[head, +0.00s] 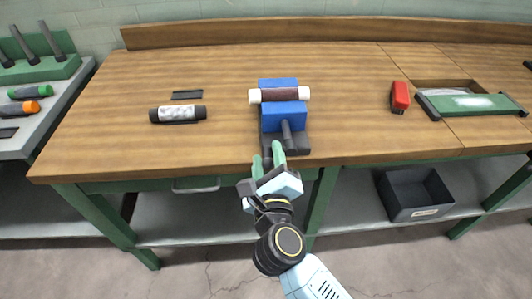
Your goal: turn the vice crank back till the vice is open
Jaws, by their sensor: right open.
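A blue vice (284,114) on a dark base stands near the front edge of the wooden workbench. A brown roll with white ends (279,95) lies across between its blue jaws. A dark crank or screw (286,131) sticks out of the vice's front, toward me; its lower part is partly hidden by my gripper. My right gripper (267,158) is open, with green-grey fingers, just in front of and below the crank at the bench edge. I cannot tell whether it touches the crank. My left gripper is not in view.
A black-and-white cylinder (178,113) and a flat dark piece (187,95) lie left on the workbench (110,130). A red stapler-like object (400,96) and a green frame (470,104) lie right. A grey bin (414,194) sits on the lower shelf. The bench between is clear.

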